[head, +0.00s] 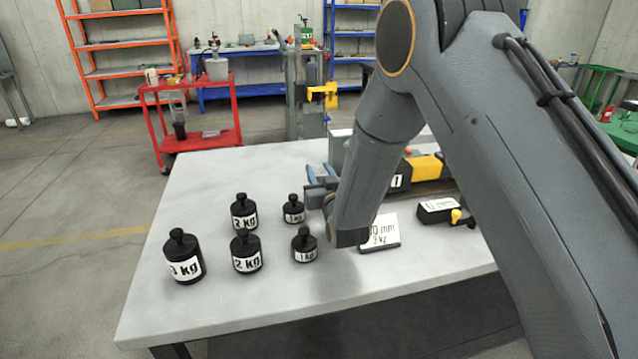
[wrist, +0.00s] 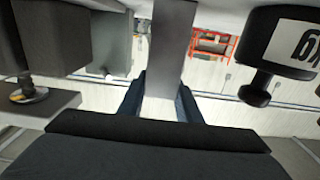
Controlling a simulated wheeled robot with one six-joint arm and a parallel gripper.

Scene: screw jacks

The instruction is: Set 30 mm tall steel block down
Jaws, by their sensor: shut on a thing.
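My gripper (head: 320,180) is over the middle of the table, its blue fingers beside a row of weights and partly hidden by my arm. In the wrist view, which looks upside down, the fingers (wrist: 160,98) are shut on a plain grey steel block (wrist: 172,50). The block stands straight between them, and its table-side end runs out of the picture, so I cannot tell whether it touches the table. In the head view I cannot make out the held block clearly. A white card (head: 380,234) reading partly "0 mm 3 kg" is in front of my arm.
The pale table (head: 220,190) holds several black weights, including a 3 kg (head: 184,258) and a 1 kg (head: 305,246). A grey block (head: 340,150) stands behind my gripper. A yellow and black device (head: 425,167) and a black labelled block (head: 437,209) are at right.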

